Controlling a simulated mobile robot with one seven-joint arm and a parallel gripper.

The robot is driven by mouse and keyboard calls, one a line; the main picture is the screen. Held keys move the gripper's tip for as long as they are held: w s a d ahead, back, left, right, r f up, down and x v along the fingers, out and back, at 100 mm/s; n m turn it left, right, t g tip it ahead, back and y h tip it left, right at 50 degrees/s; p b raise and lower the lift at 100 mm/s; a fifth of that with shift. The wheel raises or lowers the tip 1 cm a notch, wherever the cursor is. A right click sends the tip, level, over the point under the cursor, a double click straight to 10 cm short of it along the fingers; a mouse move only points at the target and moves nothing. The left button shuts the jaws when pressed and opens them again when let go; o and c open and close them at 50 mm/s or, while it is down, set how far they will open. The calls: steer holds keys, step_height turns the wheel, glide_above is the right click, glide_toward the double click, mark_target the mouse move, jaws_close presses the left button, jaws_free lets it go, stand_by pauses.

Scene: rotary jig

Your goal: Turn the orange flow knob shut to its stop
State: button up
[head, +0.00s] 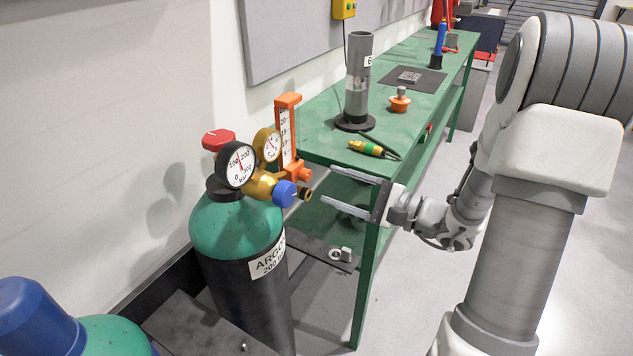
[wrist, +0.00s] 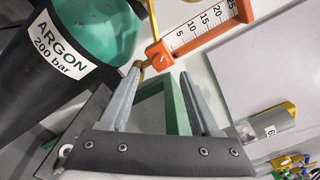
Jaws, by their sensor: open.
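The orange flow knob (head: 305,174) sits at the foot of the orange flowmeter (head: 288,140), on the regulator of the argon cylinder. In the wrist view the knob (wrist: 158,57) faces me with a small pale mark, just beyond the fingertips and roughly between them. The flowmeter scale (wrist: 205,22) runs off to its upper right. My gripper (head: 328,184) is open and empty, its fingers reaching left toward the knob with a gap before it. In the wrist view my gripper (wrist: 161,70) has both fingers spread; the left fingertip partly overlaps a brass part.
The regulator carries a blue knob (head: 285,194), a brass outlet, two gauges (head: 237,164) and a red handwheel (head: 218,140). Another blue-capped cylinder (head: 105,336) stands at front left.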

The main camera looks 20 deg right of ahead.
mark_target(309, 176)
steer(key=x, duration=0.5)
steer(key=shift+w, duration=0.1)
jaws_close()
